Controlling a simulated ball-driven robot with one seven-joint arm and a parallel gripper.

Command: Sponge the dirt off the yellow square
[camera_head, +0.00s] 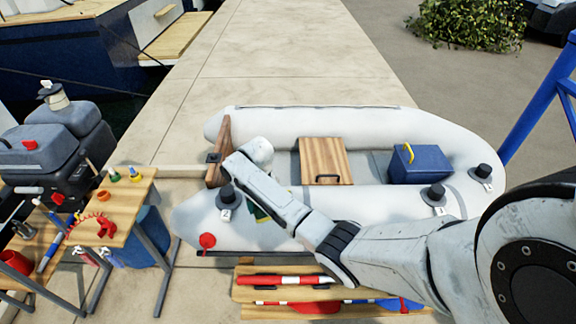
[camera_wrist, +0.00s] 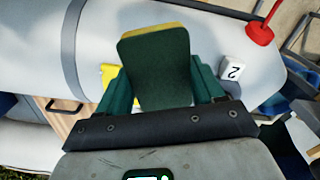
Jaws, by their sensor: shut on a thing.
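My gripper (camera_wrist: 160,78) has dark green fingers and is shut on a sponge (camera_wrist: 155,62), which has a dark green face and a yellow edge. A yellow patch (camera_wrist: 108,74) shows on the white tube of the inflatable boat, left of the sponge and partly hidden by the gripper. I take it for the yellow square; no dirt can be made out on it. Whether the sponge touches the tube cannot be told. In the head view my gripper (camera_head: 259,213) is over the boat's near tube, mostly hidden by my arm.
The inflatable boat (camera_head: 320,119) holds a wooden seat (camera_head: 323,160) and a blue box (camera_head: 416,165). Black caps stand on its near tube, one beside a tag marked 2 (camera_wrist: 232,69). A cluttered workbench (camera_head: 136,190) is at left, a plank bench (camera_head: 300,295) in front.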

